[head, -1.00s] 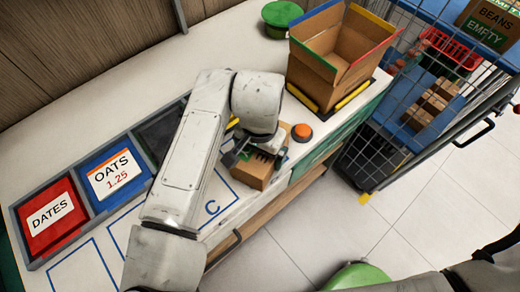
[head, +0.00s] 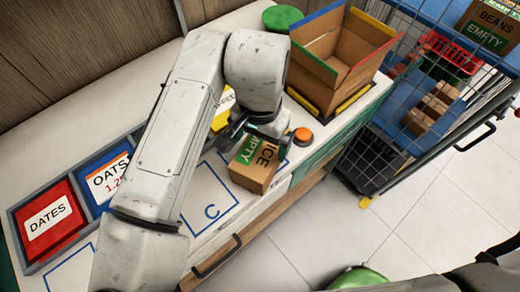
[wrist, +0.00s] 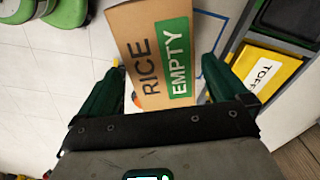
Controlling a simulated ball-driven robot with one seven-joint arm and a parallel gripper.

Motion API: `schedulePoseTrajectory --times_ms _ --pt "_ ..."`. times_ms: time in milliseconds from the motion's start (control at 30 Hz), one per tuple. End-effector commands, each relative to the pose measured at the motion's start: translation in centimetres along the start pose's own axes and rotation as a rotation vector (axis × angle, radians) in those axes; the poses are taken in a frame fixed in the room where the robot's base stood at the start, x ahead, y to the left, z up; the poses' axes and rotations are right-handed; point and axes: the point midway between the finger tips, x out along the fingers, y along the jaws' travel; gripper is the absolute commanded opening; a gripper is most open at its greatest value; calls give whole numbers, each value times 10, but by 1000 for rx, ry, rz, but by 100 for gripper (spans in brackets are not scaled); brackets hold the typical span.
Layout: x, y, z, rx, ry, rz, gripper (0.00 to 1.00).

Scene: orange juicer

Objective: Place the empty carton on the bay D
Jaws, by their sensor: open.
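The empty carton (head: 254,163) is a brown box with RICE and a green EMPTY label on its upper face. It rests on the white counter, right of the blue bay outline marked C (head: 211,211). Blue lines show beside the carton, so it covers much of that bay; the bay's own letter is hidden. In the wrist view the carton (wrist: 152,50) lies ahead, its near end between the spread fingers. My gripper (wrist: 165,85) is open, with gaps beside the carton. In the head view my gripper (head: 258,128) is at the carton's back edge, partly hidden by my wrist.
Red DATES (head: 48,217) and blue OATS (head: 106,178) bins line the left. A wire cage trolley (head: 420,100) stands right of the counter.

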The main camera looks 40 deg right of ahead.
Motion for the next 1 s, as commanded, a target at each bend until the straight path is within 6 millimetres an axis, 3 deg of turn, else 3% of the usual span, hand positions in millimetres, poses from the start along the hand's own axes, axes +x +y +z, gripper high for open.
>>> schedulePoseTrajectory --times_ms 100,300,1000 --pt "-21 0 0 3 0 -4 100" --pt "-42 0 0 2 1 -1 100" --pt "-46 0 0 1 0 0 100"
